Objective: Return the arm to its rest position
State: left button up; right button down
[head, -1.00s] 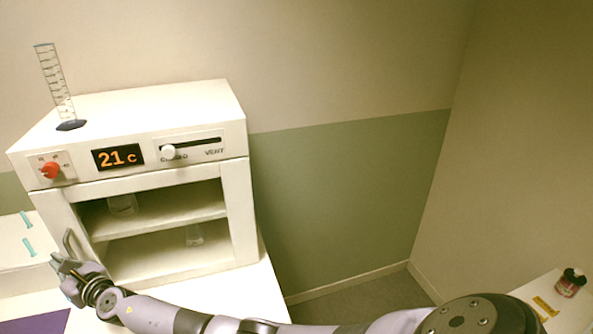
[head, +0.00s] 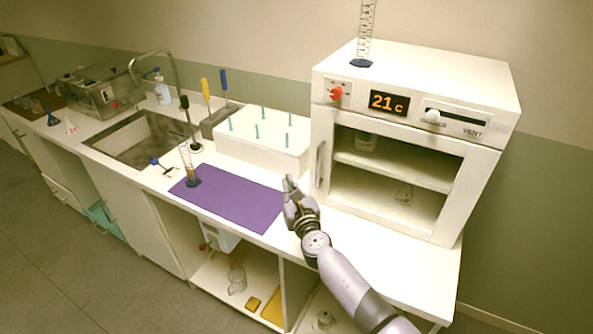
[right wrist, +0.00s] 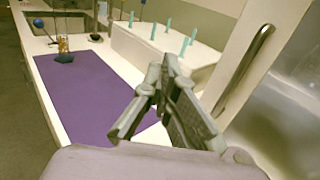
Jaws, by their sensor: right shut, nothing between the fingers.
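My right gripper (head: 290,187) is over the counter, between the purple mat (head: 238,205) and the white oven-like cabinet (head: 440,222). Its fingers are closed with nothing between them; the right wrist view shows the fingertips (right wrist: 168,65) together. The gripper is apart from the cabinet's vertical handle (head: 320,163), which also shows in the right wrist view (right wrist: 245,70). My right arm reaches in from the bottom right of the head view. My left gripper is not in view.
A white peg rack (head: 262,150) with teal pegs stands behind the mat. A cylinder with a dark base (head: 193,181) stands on the mat. A sink (head: 135,142) lies to the left. A graduated cylinder (head: 366,35) stands on the cabinet, whose shelves hold glassware.

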jog(key=s+d+f+m+g+h, duration=0.3)
jog(key=s+d+f+m+h, duration=0.2)
jog(key=s+d+m, duration=0.7)
jog(key=s+d+f+m+g+h, duration=0.4)
jog(key=s+d+m, duration=0.5)
jog(key=m, duration=0.5)
jog(key=s+d+m+g+y, duration=0.3)
jog(key=s+m+g, duration=0.65)
jog(key=s, duration=1.65)
notch_tip(320, 180, down, 31)
jog(key=m+t+b, duration=0.2)
jog(key=b, duration=0.2)
pick_arm(q)
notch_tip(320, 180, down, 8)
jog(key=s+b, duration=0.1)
jog(key=b, duration=0.3)
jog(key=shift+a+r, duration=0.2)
pick_arm(e)
jog(key=s+d+f+g, duration=0.1)
jog(key=s+d+f, duration=0.2)
jog(key=s+f, duration=1.4)
notch_tip(320, 180, down, 4)
jog(key=shift+r, duration=0.25)
